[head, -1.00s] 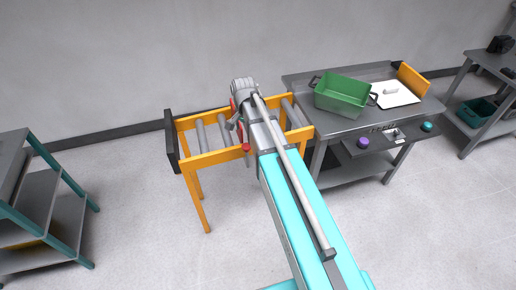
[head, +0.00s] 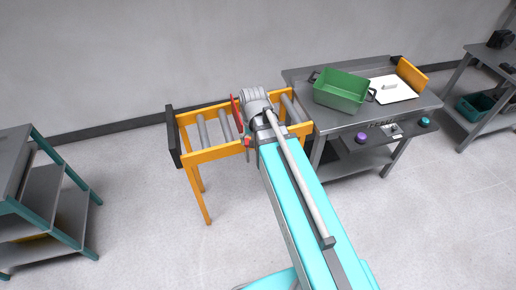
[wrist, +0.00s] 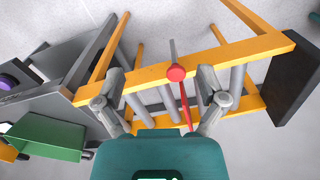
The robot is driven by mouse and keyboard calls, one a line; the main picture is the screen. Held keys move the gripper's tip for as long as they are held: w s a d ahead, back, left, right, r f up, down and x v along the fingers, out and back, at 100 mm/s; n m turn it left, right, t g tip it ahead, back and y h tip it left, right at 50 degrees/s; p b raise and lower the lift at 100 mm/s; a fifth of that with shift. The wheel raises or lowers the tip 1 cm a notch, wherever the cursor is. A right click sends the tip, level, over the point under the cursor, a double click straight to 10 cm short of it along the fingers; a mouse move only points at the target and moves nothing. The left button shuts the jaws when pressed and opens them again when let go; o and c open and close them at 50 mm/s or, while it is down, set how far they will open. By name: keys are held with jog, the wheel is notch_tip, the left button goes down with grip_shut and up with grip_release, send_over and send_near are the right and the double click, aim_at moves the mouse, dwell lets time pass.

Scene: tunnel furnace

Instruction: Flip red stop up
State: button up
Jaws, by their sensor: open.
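The red stop shows in the wrist view as a thin red bar (wrist: 185,108) with a round red knob (wrist: 176,73) on the roller conveyor's yellow side rail. In the head view its red bar (head: 237,112) shows just left of my wrist, and the knob (head: 248,141) is at the near rail, partly hidden by my arm. I cannot tell the bar's exact tilt. My gripper (wrist: 163,84) is open, its fingers spread on either side of the bar and knob, with nothing held. In the head view my arm hides the fingers.
The roller conveyor (head: 210,155) has a dark end plate (head: 173,137). A grey table (head: 300,79) on the right holds a green bin (head: 341,90) and a white board (head: 392,90). A shelf (head: 65,215) stands left. The floor between is clear.

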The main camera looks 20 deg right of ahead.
jog(key=shift+s+r+n+p, duration=0.25)
jog(key=shift+s+n, duration=0.45)
jog(key=shift+s, duration=0.5)
jog(key=shift+s+r+n+p, duration=0.1)
jog(key=shift+s+r+n, duration=0.1)
jog(key=shift+s+n, duration=0.75)
jog(key=shift+s+m, duration=0.25)
jog(key=shift+r+p, duration=0.45)
